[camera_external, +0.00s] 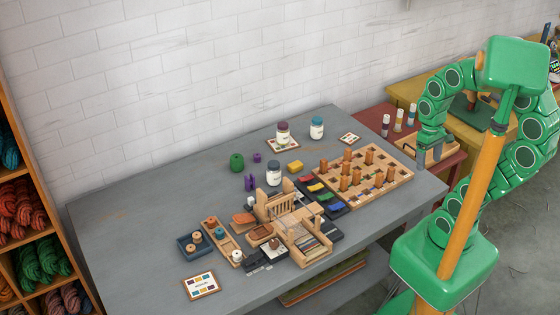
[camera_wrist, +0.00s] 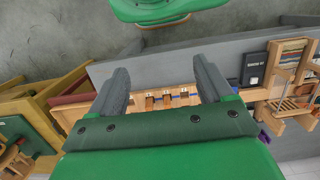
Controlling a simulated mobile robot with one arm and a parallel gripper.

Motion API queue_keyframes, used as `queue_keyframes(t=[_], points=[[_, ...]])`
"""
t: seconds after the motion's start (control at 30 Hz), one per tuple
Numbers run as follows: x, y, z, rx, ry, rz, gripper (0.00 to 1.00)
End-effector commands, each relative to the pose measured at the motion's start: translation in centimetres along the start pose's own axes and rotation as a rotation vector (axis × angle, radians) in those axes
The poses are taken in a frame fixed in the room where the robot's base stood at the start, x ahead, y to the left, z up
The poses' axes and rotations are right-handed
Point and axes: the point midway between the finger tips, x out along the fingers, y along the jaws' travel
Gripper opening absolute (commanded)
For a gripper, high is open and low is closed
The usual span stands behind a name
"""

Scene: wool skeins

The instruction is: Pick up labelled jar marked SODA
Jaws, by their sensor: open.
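Three white-labelled jars stand on the grey table in the external view. One with a dark red band (camera_external: 283,136) stands on a small card at the back, one with a blue-green lid (camera_external: 317,128) stands to its right, and one with a dark lid (camera_external: 274,175) stands nearer the middle, behind the small wooden loom. Their label text is too small to read, so I cannot tell which is SODA. My gripper (camera_external: 424,157) hangs beyond the table's right end, well away from the jars. In the wrist view it (camera_wrist: 160,70) is open, with nothing between its fingers.
A wooden pegboard (camera_external: 400,182) with several upright pegs lies between my gripper and the jars. The wooden loom (camera_external: 308,238) and small trays crowd the table's front middle. Bottles (camera_external: 398,120) stand on the red table behind. The grey table's left part is clear.

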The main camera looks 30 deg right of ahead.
Motion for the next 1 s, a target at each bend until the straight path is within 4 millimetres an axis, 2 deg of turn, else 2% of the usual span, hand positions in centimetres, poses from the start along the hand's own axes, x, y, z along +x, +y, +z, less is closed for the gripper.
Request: queue_keyframes(t=[0.63,1.0], points=[[-0.5,0.2,0.0,0.006,0.009,0.005,0.81],[-5.3,0.1,0.8,0.004,0.011,0.003,0.81]])
